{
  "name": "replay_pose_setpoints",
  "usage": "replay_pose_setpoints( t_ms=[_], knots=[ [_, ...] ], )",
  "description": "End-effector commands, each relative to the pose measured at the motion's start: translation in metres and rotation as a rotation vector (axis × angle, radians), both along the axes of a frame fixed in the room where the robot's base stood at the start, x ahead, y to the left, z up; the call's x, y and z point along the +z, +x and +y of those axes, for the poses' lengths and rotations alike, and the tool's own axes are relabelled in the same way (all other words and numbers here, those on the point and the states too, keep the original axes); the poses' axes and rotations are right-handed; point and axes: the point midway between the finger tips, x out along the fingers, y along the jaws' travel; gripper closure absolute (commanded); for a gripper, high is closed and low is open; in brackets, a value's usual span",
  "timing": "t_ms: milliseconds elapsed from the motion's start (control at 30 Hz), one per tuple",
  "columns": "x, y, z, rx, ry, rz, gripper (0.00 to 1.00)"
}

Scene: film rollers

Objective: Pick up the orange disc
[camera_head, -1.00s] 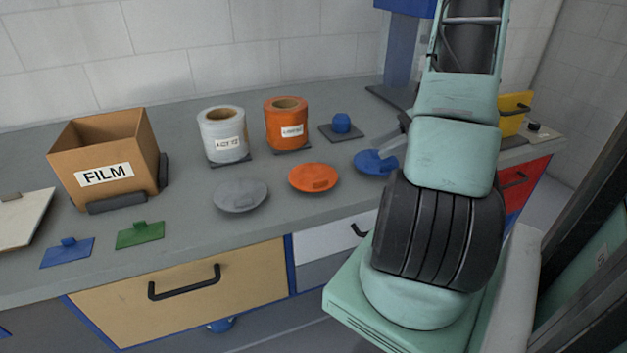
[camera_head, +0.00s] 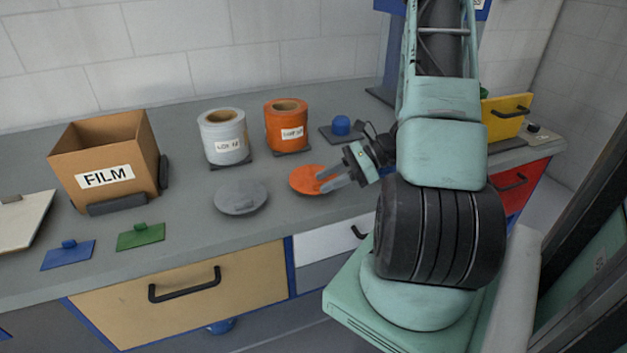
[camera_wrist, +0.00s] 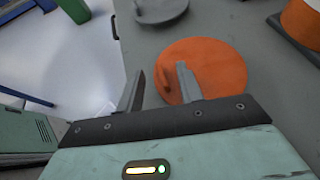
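In the wrist view the disc (camera_wrist: 212,66) is ahead of the fingers, a little right of centre. My gripper (camera_head: 330,179) reaches in from the right, with its fingers over or beside the right part of the disc.
A grey disc (camera_head: 241,197) lies left of the orange one. A grey-white roll (camera_head: 223,146) and an orange roll (camera_head: 287,134) stand behind. A blue knob on a dark plate (camera_head: 341,126) is close behind my gripper. The FILM box (camera_head: 140,150) is at left.

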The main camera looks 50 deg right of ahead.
Motion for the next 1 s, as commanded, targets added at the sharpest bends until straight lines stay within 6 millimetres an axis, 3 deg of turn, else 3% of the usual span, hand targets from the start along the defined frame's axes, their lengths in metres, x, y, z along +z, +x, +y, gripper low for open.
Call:
replay_pose_setpoints(
  t_ms=[100, 367, 400, 533, 1000],
  knots=[
    [-0.0047, 0.0087, 0.0096, 0.002, 0.001, -0.001, 0.63],
    [-0.0069, 0.0113, 0.0118, 0.0, 0.0, -0.002, 0.63],
    [-0.0069, 0.0112, 0.0117, 0.0, 0.0, -0.002, 0.66],
    [-0.0067, 0.0112, 0.0116, 0.0, -0.001, -0.002, 1.0],
    [-0.0008, 0.0114, 0.0112, 0.0, -0.003, -0.003, 1.0]
  ],
)
